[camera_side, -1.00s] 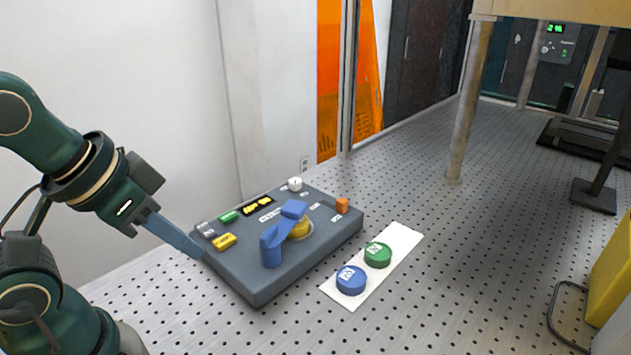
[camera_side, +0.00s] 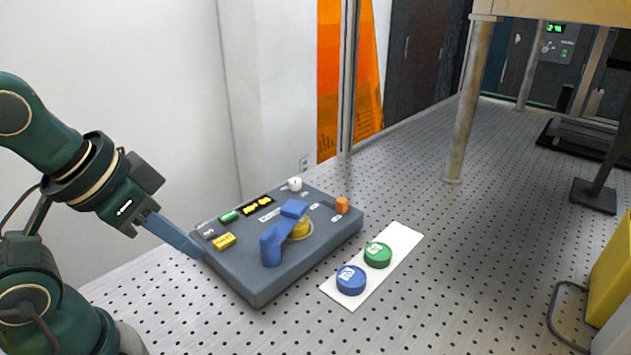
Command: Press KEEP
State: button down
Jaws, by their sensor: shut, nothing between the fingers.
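A dark grey control box (camera_side: 315,251) stands on the perforated table, left of centre. Near its left corner are a yellow button (camera_side: 224,241), a small grey key or label (camera_side: 206,232) and a green button (camera_side: 229,216). Their lettering is too small to read, so I cannot tell which is KEEP. My gripper (camera_side: 198,252) is shut and empty. Its blue-grey fingers point down to the right, with the tip at the box's left edge in the picture, just left of the yellow button. I cannot tell whether it touches the box.
On the box are a display (camera_side: 257,205), a white knob (camera_side: 294,184), an orange block (camera_side: 342,205) and a blue arm (camera_side: 284,230) over a yellow disc. Blue (camera_side: 351,281) and green (camera_side: 378,255) pucks sit on a white sheet (camera_side: 402,238).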

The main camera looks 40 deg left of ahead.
jog(key=w+d+r+n+h, duration=0.3)
jog(key=w+n, duration=0.1)
jog(key=n, duration=0.1)
jog(key=n+t, duration=0.3)
jog(key=n, duration=1.4)
send_over(222, 216)
notch_tip(222, 216, down, 3)
jog(key=shift+a+h, duration=0.1)
jog(key=shift+h, duration=0.3)
jog(key=shift+f, duration=4.35)
